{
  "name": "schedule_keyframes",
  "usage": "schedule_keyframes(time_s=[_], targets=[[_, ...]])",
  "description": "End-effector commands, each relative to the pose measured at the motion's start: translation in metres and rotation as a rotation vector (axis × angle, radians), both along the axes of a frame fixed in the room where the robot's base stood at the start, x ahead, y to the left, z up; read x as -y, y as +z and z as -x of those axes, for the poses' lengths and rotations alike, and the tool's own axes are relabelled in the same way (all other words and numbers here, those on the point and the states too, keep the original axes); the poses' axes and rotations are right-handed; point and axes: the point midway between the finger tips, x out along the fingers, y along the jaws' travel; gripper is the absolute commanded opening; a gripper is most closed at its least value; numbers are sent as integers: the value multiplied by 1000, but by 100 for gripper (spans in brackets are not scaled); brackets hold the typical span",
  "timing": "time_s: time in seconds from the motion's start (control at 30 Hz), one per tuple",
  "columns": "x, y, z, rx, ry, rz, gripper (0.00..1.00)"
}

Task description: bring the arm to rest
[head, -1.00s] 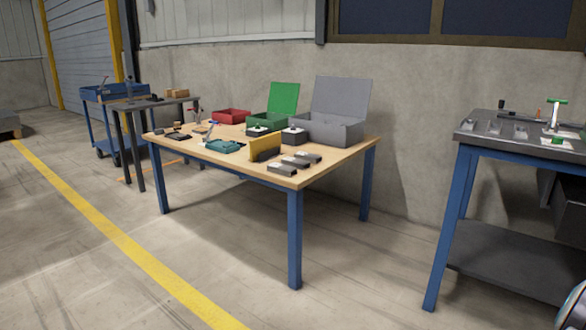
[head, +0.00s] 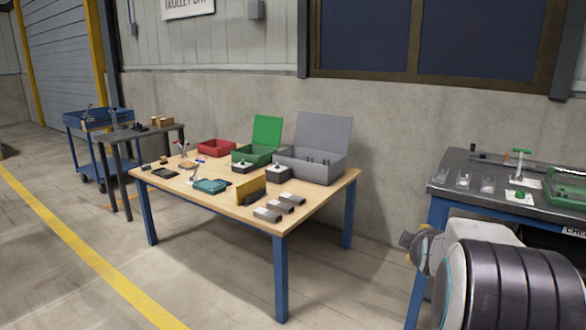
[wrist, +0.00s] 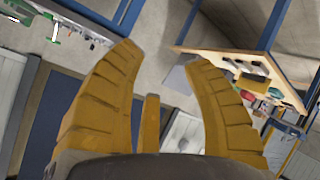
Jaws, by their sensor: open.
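My gripper (wrist: 164,56) shows in the wrist view as two ribbed yellow fingers spread apart, with nothing held between them. My arm (head: 490,285) shows at the lower right of the head view, in front of the right-hand bench. A small part with yellow on it shows at the arm's left end; I cannot make out the fingers there. The wrist view is tilted, and the gripper is clear of the tables.
A wooden table (head: 230,207) with blue legs holds a grey box (head: 310,165), a green box (head: 256,152), a red box (head: 216,148) and small parts. A dark-topped bench (head: 450,178) stands at the right, close behind my arm. The floor (head: 60,270) at the left is clear.

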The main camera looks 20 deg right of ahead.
Motion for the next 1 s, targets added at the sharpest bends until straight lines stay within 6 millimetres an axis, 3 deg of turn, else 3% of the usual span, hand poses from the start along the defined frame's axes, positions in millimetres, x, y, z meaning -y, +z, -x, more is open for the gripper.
schedule_keyframes(time_s=[0.03,0.27,0.5,0.7,0.9,1.0], targets=[[-32,29,-1,-6,27,-53,45],[-152,72,28,-91,85,-307,45],[-253,111,95,-237,99,-520,45],[-303,131,157,-363,78,-631,45],[-325,141,201,-450,50,-682,45],[-329,143,213,-473,42,-693,45]])
